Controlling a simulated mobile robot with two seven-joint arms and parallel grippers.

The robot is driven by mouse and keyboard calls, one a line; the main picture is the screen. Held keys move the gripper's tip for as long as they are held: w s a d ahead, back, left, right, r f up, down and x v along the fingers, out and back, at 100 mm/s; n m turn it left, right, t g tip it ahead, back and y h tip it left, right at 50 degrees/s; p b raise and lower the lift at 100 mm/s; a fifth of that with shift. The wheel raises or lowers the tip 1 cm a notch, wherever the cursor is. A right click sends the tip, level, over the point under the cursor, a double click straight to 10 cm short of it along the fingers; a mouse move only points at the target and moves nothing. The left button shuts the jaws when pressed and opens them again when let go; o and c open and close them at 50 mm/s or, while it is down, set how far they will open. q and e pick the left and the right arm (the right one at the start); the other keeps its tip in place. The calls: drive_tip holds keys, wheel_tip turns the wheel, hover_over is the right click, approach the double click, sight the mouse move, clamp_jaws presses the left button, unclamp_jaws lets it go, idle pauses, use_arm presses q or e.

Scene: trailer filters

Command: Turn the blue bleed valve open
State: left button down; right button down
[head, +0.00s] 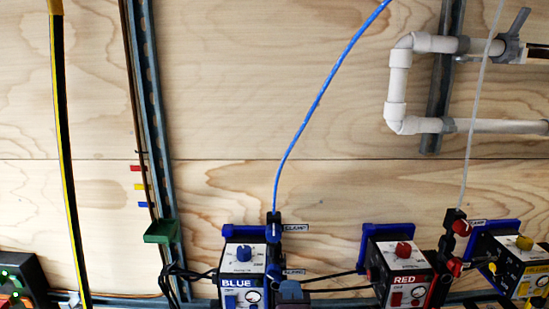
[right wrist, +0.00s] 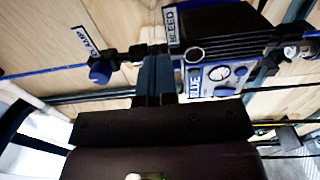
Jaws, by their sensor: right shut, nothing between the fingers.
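The blue bleed valve sits under its small label (head: 293,271), low on the black fitting beside the box marked BLUE (head: 238,283). In the right wrist view the bleed label (right wrist: 171,25) stands just beyond my fingertips, and the fingers hide most of the valve. My right gripper (head: 290,288) is shut and empty, close in front of the valve; I cannot tell whether it touches. Its fingers show in the right wrist view (right wrist: 156,78). The blue clamp knob (right wrist: 100,72) is left of them, clear of the gripper. My left gripper is not in view.
A blue hose (head: 318,100) rises from the fitting. The RED box (head: 402,277) and yellow box (head: 518,262) stand to the right, with black cables between boxes. White pipes (head: 398,85) are at upper right. The plywood wall above the boxes is mostly clear.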

drive_tip(key=shift+w+d+r, duration=0.1)
drive_tip(key=shift+w+r, duration=0.1)
drive_tip(key=shift+r, duration=0.1)
use_arm(q)
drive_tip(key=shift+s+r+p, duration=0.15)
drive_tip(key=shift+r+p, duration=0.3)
drive_tip(key=shift+p, duration=0.3)
use_arm(e)
drive_tip(key=shift+r, duration=0.4)
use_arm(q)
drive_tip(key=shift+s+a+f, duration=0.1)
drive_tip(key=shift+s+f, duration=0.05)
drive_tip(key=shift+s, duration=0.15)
use_arm(e)
drive_tip(key=shift+r, duration=0.4)
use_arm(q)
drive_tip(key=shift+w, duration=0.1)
use_arm(e)
drive_tip(key=shift+r, duration=0.5)
drive_tip(key=shift+d+r, duration=0.1)
drive_tip(key=shift+d, duration=0.05)
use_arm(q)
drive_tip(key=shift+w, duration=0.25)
use_arm(e)
drive_tip(key=s, duration=0.3)
drive_tip(key=s+f, duration=0.1)
drive_tip(key=s, duration=0.1)
drive_tip(key=shift+s+d, duration=0.1)
drive_tip(key=shift+s, duration=0.1)
